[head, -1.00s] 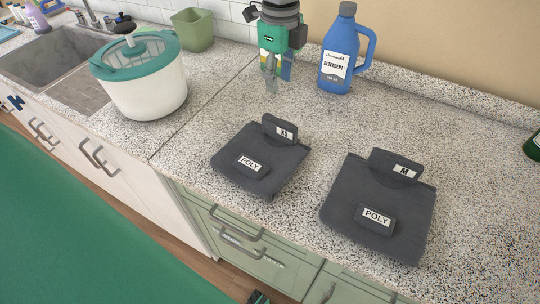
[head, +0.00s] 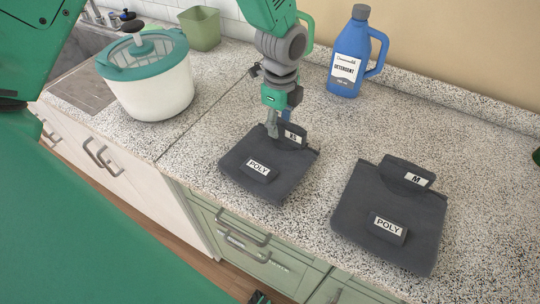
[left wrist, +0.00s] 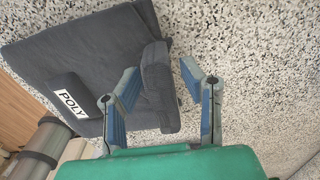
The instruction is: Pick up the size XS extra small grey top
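The XS grey top (head: 290,178) lies folded on the counter, with a POLY tag on its front and a raised XS tab (head: 298,131) at its back edge. My left gripper (head: 272,128) is lowered at the left end of that tab. In the left wrist view its fingers (left wrist: 160,75) are apart, one over the top and one past the tab's outer side; the tab (left wrist: 157,88) shows between them. I cannot tell whether they touch it. A second grey top (head: 375,240), marked M, lies to the right. My right gripper is not in view.
A blue detergent bottle (head: 350,65) stands at the back wall. A white pot with a green lid (head: 150,85) and a green bin (head: 200,28) stand to the left.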

